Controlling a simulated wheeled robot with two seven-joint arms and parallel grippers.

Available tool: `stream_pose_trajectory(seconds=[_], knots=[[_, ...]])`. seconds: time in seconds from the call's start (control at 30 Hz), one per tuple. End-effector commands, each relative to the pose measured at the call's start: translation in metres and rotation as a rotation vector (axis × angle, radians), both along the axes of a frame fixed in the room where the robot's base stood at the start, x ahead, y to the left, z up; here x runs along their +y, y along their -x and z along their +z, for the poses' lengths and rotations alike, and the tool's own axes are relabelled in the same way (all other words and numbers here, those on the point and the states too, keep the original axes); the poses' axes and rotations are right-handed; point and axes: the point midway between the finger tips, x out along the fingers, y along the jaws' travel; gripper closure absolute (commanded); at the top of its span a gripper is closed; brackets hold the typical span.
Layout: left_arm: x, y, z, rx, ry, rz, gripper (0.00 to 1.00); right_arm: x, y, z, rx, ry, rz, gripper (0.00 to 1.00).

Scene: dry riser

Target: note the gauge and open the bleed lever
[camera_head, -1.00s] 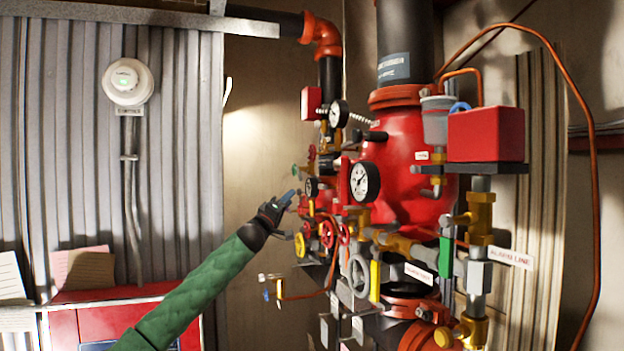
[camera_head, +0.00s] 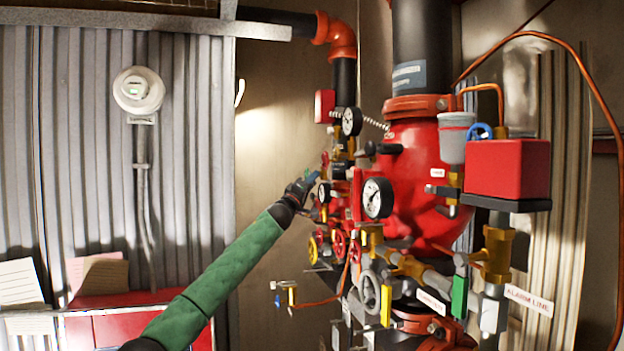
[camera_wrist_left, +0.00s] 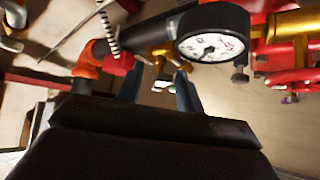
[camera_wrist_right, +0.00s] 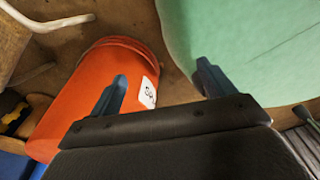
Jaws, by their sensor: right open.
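A red riser valve (camera_head: 415,150) carries three white-faced gauges: a large one (camera_head: 377,198), an upper one (camera_head: 352,121) and a small one (camera_head: 323,192). I cannot read their values in the head view. My left gripper (camera_head: 312,178) is at the left side of the brass and red fittings, beside the small gauge. In the left wrist view its fingers (camera_wrist_left: 158,80) are apart, with brass fittings beyond them and a gauge (camera_wrist_left: 212,47) close by. I cannot tell which handle is the bleed lever. My right gripper (camera_wrist_right: 160,85) is open and empty.
A yellow lever (camera_head: 386,306) and a green lever (camera_head: 459,296) hang low on the pipework. A red box (camera_head: 507,170) sits at right, near the alarm line tag (camera_head: 529,299). An orange bucket (camera_wrist_right: 95,85) shows in the right wrist view. Bare wall (camera_head: 270,150) lies left of the riser.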

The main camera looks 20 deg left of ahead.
Motion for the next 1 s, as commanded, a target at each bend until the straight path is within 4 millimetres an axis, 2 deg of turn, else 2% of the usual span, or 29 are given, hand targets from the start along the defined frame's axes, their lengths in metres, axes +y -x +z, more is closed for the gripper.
stream_pose_trajectory(seconds=[0.3,0.47,0.5,0.77,1.0], knots=[[-0.001,-0.002,0.0,0.001,0.0,0.001,0.66,0.001,0.0,0.001,0.0,-0.001,-0.001,0.18],[-0.001,-0.002,0.0,0.001,0.0,0.001,0.97,0.001,-0.001,0.001,-0.001,-0.001,-0.001,0.18],[-0.001,-0.002,0.0,0.001,0.0,0.001,1.0,0.001,-0.001,0.001,-0.001,-0.001,-0.001,0.18],[0.0,-0.002,-0.001,-0.004,-0.003,0.001,1.0,0.001,-0.001,-0.001,-0.001,-0.001,-0.001,0.18],[0.002,-0.004,-0.006,-0.063,-0.042,0.002,1.0,0.0,-0.001,-0.015,-0.001,0.0,0.0,0.18]])
